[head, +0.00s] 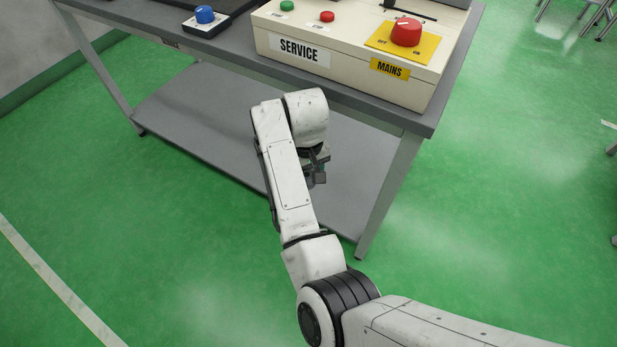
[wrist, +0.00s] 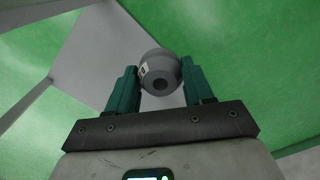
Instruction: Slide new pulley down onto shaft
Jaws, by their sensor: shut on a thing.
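My gripper (wrist: 160,80) is shut on a grey round pulley (wrist: 158,62) in the wrist view, with one teal finger on each side of it. The pulley has a dark round hole in its near face and a small pale label on its left side. In the head view my gripper (head: 316,172) hangs below the front edge of the bench, over the lower shelf; the pulley is hard to make out there. I cannot make out a shaft in either view.
A grey bench (head: 232,51) carries a cream control box (head: 345,58) with SERVICE and MAINS labels and a red knob (head: 406,32). A blue button (head: 205,14) sits at the left. The lower shelf (head: 205,115) looks empty.

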